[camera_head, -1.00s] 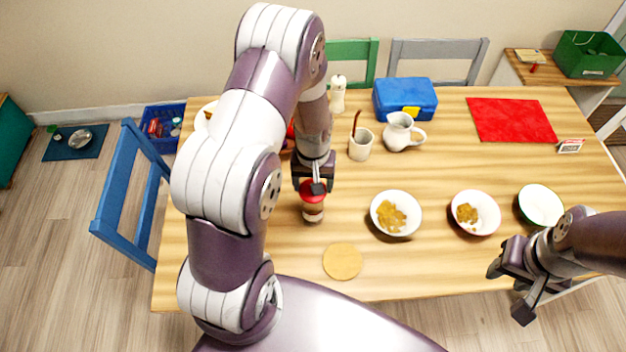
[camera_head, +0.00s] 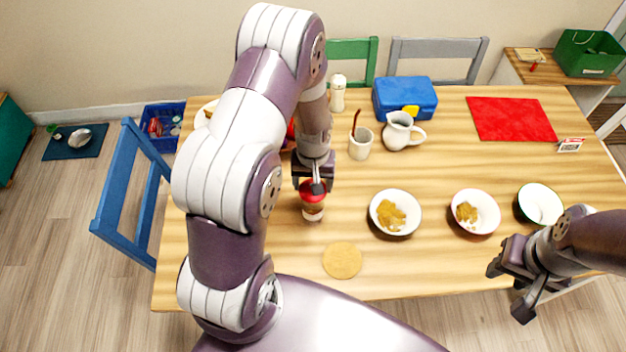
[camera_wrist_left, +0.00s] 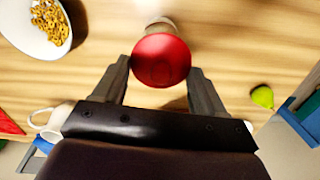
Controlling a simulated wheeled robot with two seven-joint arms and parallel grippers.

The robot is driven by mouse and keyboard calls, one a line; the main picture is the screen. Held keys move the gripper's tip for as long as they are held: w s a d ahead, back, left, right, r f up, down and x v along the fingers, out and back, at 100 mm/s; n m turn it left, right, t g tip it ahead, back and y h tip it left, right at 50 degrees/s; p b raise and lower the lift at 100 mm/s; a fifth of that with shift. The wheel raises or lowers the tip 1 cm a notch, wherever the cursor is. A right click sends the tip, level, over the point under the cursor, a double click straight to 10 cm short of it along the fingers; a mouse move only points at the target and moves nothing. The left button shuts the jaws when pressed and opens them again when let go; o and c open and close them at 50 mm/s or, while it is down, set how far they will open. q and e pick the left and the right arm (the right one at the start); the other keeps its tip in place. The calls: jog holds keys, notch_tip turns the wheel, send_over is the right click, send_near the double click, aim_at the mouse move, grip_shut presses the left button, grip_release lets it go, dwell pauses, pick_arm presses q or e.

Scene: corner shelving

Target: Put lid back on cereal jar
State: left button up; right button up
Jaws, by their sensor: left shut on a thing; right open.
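The cereal jar (camera_head: 313,212) stands upright on the table, left of the bowls. The red lid (camera_head: 313,197) is at the jar's mouth; I cannot tell if it is fully seated. My left gripper (camera_head: 316,186) is over the jar, pointing down and shut on the lid. In the left wrist view the round red lid (camera_wrist_left: 161,60) lies between the two fingers (camera_wrist_left: 160,85) and hides most of the jar. My right gripper (camera_head: 506,288) is open and empty near the table's front right edge.
Bowls of cereal (camera_head: 396,213) (camera_head: 475,212) and a white bowl (camera_head: 541,204) stand to the right. A round tan mat (camera_head: 342,261) lies in front of the jar. A mug (camera_head: 361,145), a pitcher (camera_head: 400,132) and a blue box (camera_head: 405,98) stand behind. A red mat (camera_head: 511,120) lies back right.

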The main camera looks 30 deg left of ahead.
dwell(0.4)
pick_arm(q)
jog(key=o, duration=1.1)
jog(key=shift+r, duration=0.1)
notch_tip(320, 180, up, 7)
jog(key=p, duration=0.6)
jog(key=shift+p, duration=0.3)
grip_shut()
